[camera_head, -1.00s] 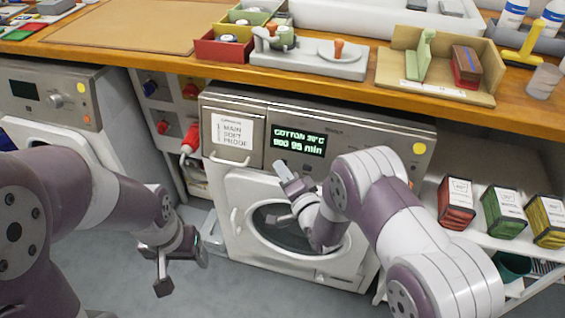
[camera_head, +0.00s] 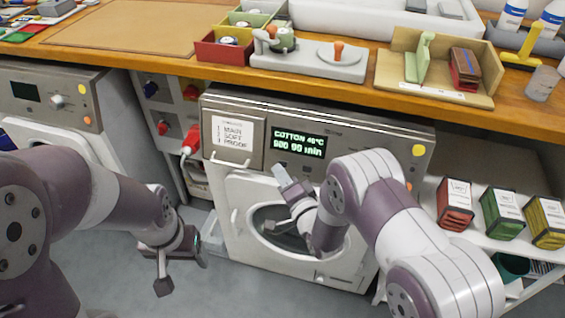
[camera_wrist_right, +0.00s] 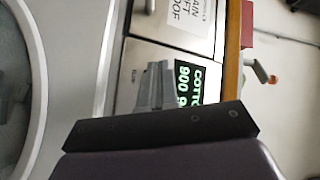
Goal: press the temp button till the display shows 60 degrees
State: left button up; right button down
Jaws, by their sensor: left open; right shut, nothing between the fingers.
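The washing machine (camera_head: 380,135) has a green-lit display (camera_head: 298,143) whose top line reads COTTON 40°C; the lower line seems to read 900 90 min. It also shows, partly covered, in the right wrist view (camera_wrist_right: 184,75). Small dark buttons sit under the display; I cannot read which is temp. My right gripper (camera_head: 279,174) is shut and empty, its fingertips just below the display, close to the panel. Its fingers (camera_wrist_right: 157,72) point at the panel in the right wrist view; contact cannot be told. My left gripper (camera_head: 180,268) hangs open and empty at lower left.
The detergent drawer (camera_head: 236,155) carries a white label left of the display. The wooden counter (camera_head: 340,90) overhangs the machine. Another machine (camera_head: 35,100) stands left. Red, green and yellow boxes (camera_head: 502,213) are on a shelf at right.

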jog(key=s, duration=0.1)
jog(key=s+a+r+p, duration=0.1)
jog(key=s, duration=0.1)
jog(key=s+p, duration=0.1)
jog(key=shift+s+a+r, duration=0.2)
jog(key=shift+s, duration=0.1)
dwell(3.5)
jog(key=s+b, duration=0.1)
jog(key=s, duration=0.1)
jog(key=s+a+r+b, duration=0.1)
jog(key=shift+s+a+r+b, duration=0.1)
jog(key=shift+s+b, duration=0.1)
jog(key=shift+b, duration=0.1)
